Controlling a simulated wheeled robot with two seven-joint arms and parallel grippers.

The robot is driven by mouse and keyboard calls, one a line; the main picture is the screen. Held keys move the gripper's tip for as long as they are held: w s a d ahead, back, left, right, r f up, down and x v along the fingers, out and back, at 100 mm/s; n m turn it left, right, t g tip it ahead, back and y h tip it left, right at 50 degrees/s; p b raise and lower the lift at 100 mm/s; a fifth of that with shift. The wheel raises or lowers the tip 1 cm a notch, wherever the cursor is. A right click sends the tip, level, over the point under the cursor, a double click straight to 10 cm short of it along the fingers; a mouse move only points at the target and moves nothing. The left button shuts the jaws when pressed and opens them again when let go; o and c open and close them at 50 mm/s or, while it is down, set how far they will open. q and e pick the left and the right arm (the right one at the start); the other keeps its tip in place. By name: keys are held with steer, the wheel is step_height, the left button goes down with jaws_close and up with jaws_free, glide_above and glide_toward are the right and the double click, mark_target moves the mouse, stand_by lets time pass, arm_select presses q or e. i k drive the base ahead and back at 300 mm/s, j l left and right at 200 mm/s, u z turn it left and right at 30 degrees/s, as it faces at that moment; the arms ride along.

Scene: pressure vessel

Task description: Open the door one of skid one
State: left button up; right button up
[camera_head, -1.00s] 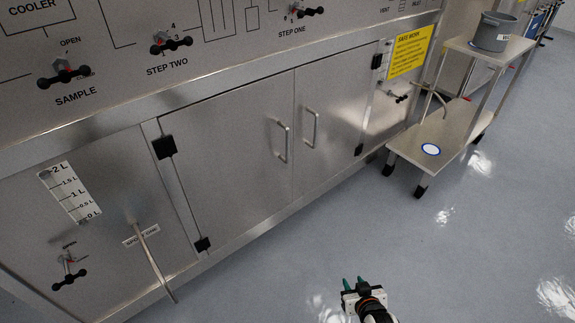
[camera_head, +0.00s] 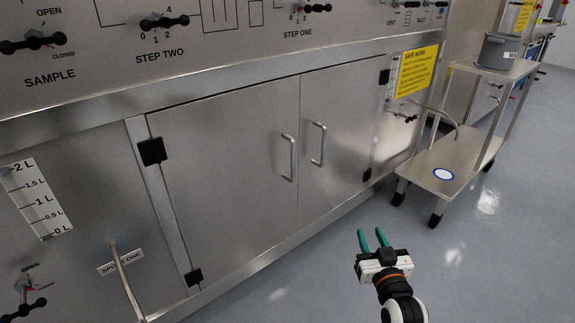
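The skid's steel cabinet has two doors side by side, both shut. The left door (camera_head: 215,180) has a vertical bar handle (camera_head: 289,157) near its right edge and black hinges on its left. The right door (camera_head: 345,120) has a similar handle (camera_head: 319,144) near its left edge. I cannot tell which one is door one. My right gripper (camera_head: 371,240) is in front of the doors, low and to the right of both handles. Its two green fingers are apart, with nothing between them, and touch nothing. My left gripper is not in view.
A panel with black-handled valves (camera_head: 165,22) runs above the doors. A steel cart (camera_head: 425,167) with a grey bucket (camera_head: 497,52) stands to the right. A spout tube (camera_head: 127,283) sticks out at lower left. The floor before the doors is clear.

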mark_target(230, 171)
steer(key=i+j, duration=0.7)
steer(key=j, duration=0.1)
